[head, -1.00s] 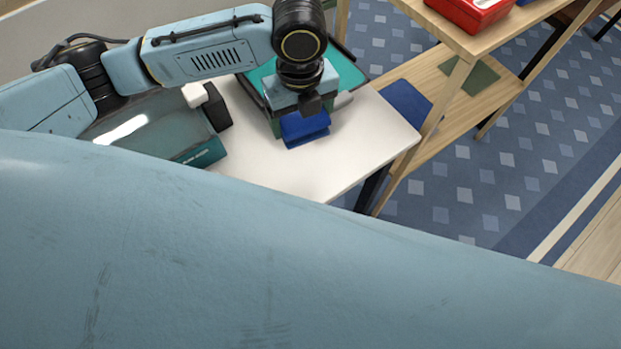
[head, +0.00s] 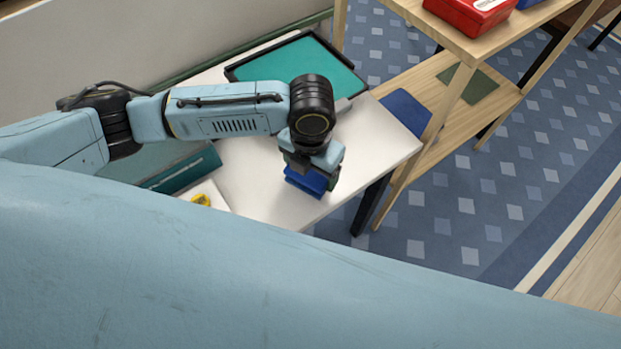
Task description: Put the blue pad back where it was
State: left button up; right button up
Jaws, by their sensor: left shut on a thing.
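My left gripper (head: 312,168) points down over the white table (head: 375,148), near its front right part. It is shut on a small blue block-like thing, which I take for the blue pad (head: 303,182). The fingers hide part of the pad, and I cannot tell whether it touches the tabletop. A flat blue square (head: 406,111) lies on the lower wooden shelf, right of the table. My right gripper is not in view.
A dark-rimmed tray with a green inside (head: 315,62) lies at the table's back. A teal-edged case (head: 185,170) and a yellow item (head: 202,200) are at left. A red box (head: 470,14) and a green square (head: 468,83) are on the wooden shelves.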

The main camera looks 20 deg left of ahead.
aim_at(311, 179)
pick_arm(q)
notch_tip(311, 179, down, 3)
jog(key=shift+f+b, duration=0.2)
jog(key=shift+b, duration=0.15)
jog(key=shift+f, duration=0.35)
jog(key=o, duration=0.9)
jog(key=shift+c, duration=0.2)
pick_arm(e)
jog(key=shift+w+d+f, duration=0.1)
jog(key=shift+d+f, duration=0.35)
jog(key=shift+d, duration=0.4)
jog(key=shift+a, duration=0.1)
